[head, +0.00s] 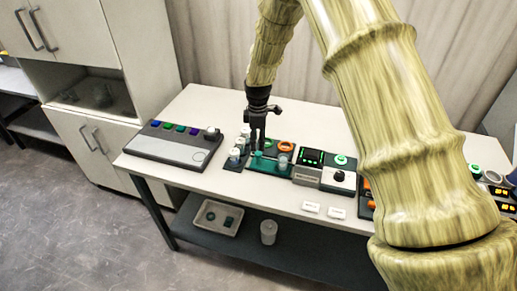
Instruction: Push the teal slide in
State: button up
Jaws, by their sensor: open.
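The teal slide (268,165) is a flat teal piece on the table, left of the middle, with a small raised teal part at its left end. My gripper (257,147) points down right above that left end. Its fingers look close together and hold nothing that I can see. I cannot tell whether the fingertips touch the slide. Part of what lies behind the slide is hidden by my gripper.
An orange ring (287,146) and a grey cup-like piece (282,161) are close right of my gripper. A panel with coloured buttons (176,143) lies farther left. A display box (308,166) stands right.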

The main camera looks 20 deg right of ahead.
aim_at(258, 153)
jog(key=f, duration=0.2)
jog(key=f+p, duration=0.1)
jog(key=shift+w+d+f, duration=0.15)
jog(key=shift+w+f, duration=0.15)
jog(key=shift+f, duration=0.1)
jog(key=shift+s+f+p, duration=0.3)
jog(key=shift+f+p, duration=0.1)
jog(key=shift+f, duration=0.1)
jog(key=shift+w+f, duration=0.25)
jog(key=shift+f, duration=0.55)
jog(key=shift+s, duration=0.15)
jog(key=shift+r, duration=0.1)
grip_shut()
